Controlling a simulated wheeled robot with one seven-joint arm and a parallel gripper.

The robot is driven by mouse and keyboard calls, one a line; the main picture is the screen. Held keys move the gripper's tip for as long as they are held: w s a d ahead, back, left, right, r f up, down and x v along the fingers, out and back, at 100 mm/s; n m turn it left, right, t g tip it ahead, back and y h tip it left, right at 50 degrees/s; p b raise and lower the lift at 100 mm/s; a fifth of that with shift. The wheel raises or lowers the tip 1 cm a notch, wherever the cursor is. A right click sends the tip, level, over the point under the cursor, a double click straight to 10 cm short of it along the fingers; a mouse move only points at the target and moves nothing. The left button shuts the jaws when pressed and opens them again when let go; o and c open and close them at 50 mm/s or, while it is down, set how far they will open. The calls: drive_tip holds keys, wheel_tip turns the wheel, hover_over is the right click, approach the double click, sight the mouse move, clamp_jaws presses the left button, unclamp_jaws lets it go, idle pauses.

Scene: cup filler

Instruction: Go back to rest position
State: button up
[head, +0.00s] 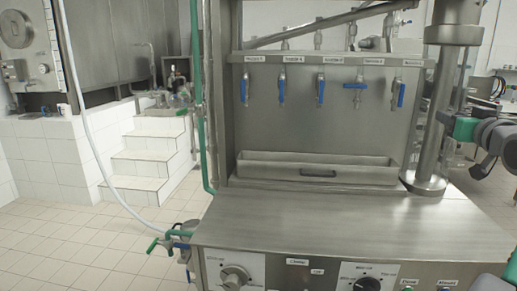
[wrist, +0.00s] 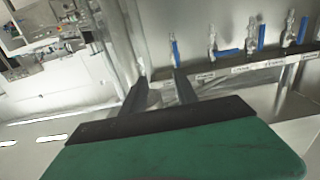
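In the wrist view my gripper (wrist: 162,77) shows its green body and two dark fingers. The fingers stand apart with nothing held between them. Beyond the fingertips is the steel cup filler, with its row of blue-handled valves. In the head view the steel filler (head: 325,135) fills the middle, with several blue-handled valves (head: 320,88) hanging from its labelled bar. Green and black parts at the right edge of the head view look like my arm. I cannot make out the fingertips there.
A long steel tray (head: 315,172) sits at the back of the bare steel worktop (head: 330,220). A thick steel column (head: 432,130) stands at the right. White tiled steps (head: 150,155) and a hose (head: 90,130) are at the left. Tiled floor at the lower left is clear.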

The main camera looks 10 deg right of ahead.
drive_tip(key=w+a+f+g+y+p, duration=0.1)
drive_tip(key=w+a+f+g+p, duration=0.2)
drive_tip(key=a, duration=0.4)
drive_tip(key=w+a+f+y, duration=0.1)
drive_tip(key=w+a+f, duration=0.2)
drive_tip(key=a+f, duration=0.3)
drive_tip(key=s+a+f+n+g+y+p, duration=0.1)
drive_tip(key=a+f+g+p, duration=0.1)
drive_tip(key=a+f, duration=0.35)
drive_tip(key=s+a+f+g+y+p, duration=0.1)
drive_tip(key=a+f+g, duration=0.1)
drive_tip(key=a, duration=0.6)
drive_tip(key=s+a+f+n+g+p, duration=0.1)
drive_tip(key=s+a+f+g+p, duration=0.1)
drive_tip(key=s+a+f, duration=0.6)
drive_tip(key=s+a+f+n+g+y+p, duration=0.1)
drive_tip(key=s+a+f+g+p, duration=0.1)
drive_tip(key=s+a+f+g, duration=0.3)
drive_tip(key=s+a+f, duration=0.3)
drive_tip(key=s, duration=0.4)
drive_tip(key=shift+s, duration=0.4)
